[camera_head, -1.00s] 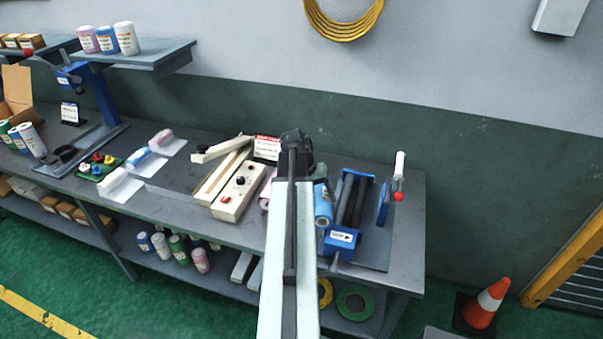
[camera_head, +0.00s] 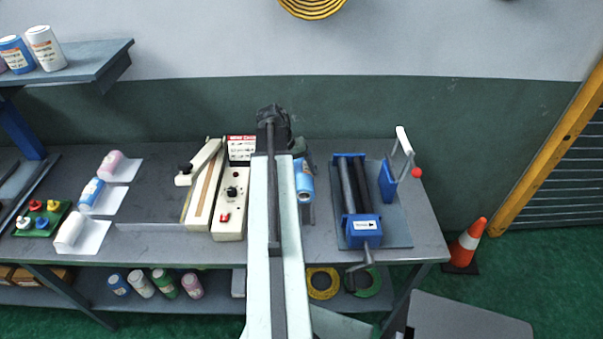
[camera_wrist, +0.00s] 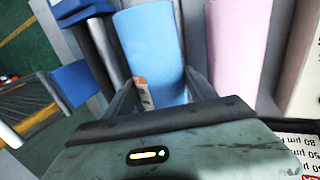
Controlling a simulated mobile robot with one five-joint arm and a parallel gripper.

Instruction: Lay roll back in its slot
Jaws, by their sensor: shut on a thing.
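My gripper (camera_wrist: 160,88) is shut on a blue roll (camera_wrist: 152,45), which stands out between the two fingers in the wrist view. In the head view the blue roll (camera_head: 304,182) shows just right of my arm, left of a blue-framed stand with dark rollers (camera_head: 350,188). My arm hides most of the gripper there. A pink roll (camera_wrist: 238,50) lies beside the held roll in the wrist view; my arm hides it in the head view. I cannot tell which place is the roll's slot.
A cream control box (camera_head: 231,200) is left of my arm. Pink (camera_head: 111,160), blue (camera_head: 91,192) and white (camera_head: 69,230) rolls lie on pale sheets further left. An orange cone (camera_head: 467,243) stands on the floor.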

